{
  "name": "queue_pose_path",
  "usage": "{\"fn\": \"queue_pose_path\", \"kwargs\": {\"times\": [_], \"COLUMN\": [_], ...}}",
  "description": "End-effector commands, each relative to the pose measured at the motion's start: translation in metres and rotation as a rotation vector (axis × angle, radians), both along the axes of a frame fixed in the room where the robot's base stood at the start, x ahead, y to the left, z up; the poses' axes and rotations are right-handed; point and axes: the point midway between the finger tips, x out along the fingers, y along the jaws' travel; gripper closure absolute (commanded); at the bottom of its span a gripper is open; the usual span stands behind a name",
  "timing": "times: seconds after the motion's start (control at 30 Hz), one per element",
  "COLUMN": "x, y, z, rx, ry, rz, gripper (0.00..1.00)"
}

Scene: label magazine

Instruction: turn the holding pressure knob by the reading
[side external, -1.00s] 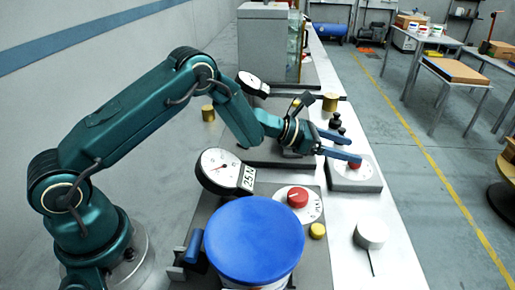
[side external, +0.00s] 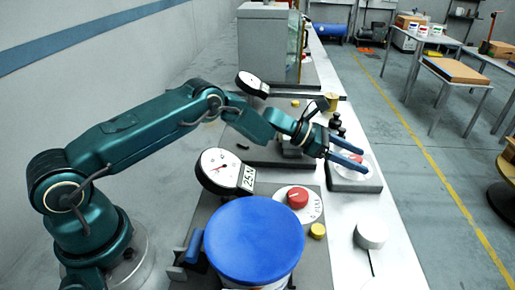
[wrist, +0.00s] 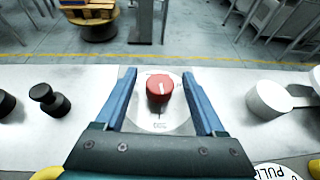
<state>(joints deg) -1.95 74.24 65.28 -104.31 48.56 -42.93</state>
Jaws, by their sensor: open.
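A red knob (wrist: 160,88) with a white pointer line sits on a round pale dial plate (wrist: 160,124) in the wrist view. My gripper (wrist: 159,74) is open, with one blue finger on each side of the knob and gaps between. In the side view my gripper (side external: 362,162) is over the far dial box (side external: 345,184), and its fingers partly hide the red knob there. A gauge (side external: 217,168) with a "25 N" label stands nearer, and another gauge (side external: 252,84) stands farther back. Their readings are too small to tell.
A second red knob (side external: 297,197) sits on the nearer panel, beside a yellow button (side external: 317,231) and a large blue-lidded tub (side external: 255,240). Black knobs (wrist: 50,100) stand to the left in the wrist view. A white round piece (wrist: 270,98) stands to the right.

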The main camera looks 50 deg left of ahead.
Motion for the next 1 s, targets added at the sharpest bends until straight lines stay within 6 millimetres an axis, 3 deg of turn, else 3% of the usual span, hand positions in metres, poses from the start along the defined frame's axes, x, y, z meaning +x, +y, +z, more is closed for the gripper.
{"fn": "queue_pose_path", "kwargs": {"times": [0.37, 0.43, 0.57, 0.6, 1.0], "x": [0.0024, 0.0023, 0.0023, 0.0023, 0.0027], "y": [-0.0034, -0.0034, -0.0033, -0.0033, -0.0059], "z": [-0.0015, -0.0014, -0.0013, -0.0013, 0.0012], "rx": [0.0, 0.0, -0.001, -0.001, -0.006], "ry": [0.0, 0.0, -0.001, -0.001, -0.004], "rz": [0.0, 0.0, 0.0, 0.0, 0.105], "gripper": [0.28, 0.47, 0.97, 1.0, 1.0]}}
